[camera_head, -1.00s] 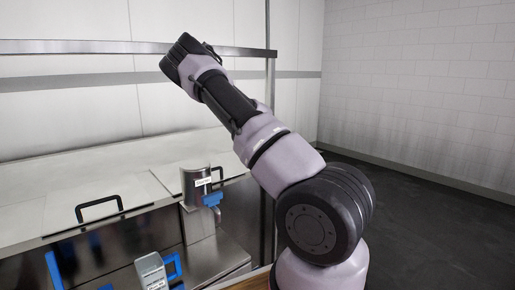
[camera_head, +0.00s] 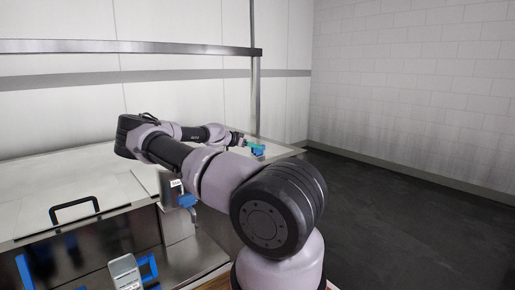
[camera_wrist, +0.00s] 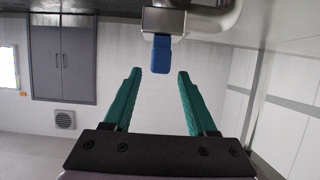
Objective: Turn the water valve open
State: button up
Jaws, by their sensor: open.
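A blue valve lever (camera_wrist: 161,55) hangs from a pale metal block at the top of the wrist view. It lies ahead of and between my two teal fingers, and they look apart from it. My gripper (camera_wrist: 158,76) is open and empty. In the head view my gripper (camera_head: 254,147) is small, beyond my arm at the counter's far right end, with a blue part (camera_head: 258,153) close by it. Another blue lever (camera_head: 186,201) sits on a labelled metal fitting nearer the middle. The labels are too small to read, so I cannot tell which lever is the water valve.
A steel vat with a lid and black handle (camera_head: 75,208) stands at left. A grey block (camera_head: 125,272) with a blue handle is at the front. A metal rail (camera_head: 130,47) crosses above the counter. The dark floor (camera_head: 400,210) at right is clear.

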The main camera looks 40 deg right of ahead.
jog(key=shift+x, duration=1.8)
grip_shut()
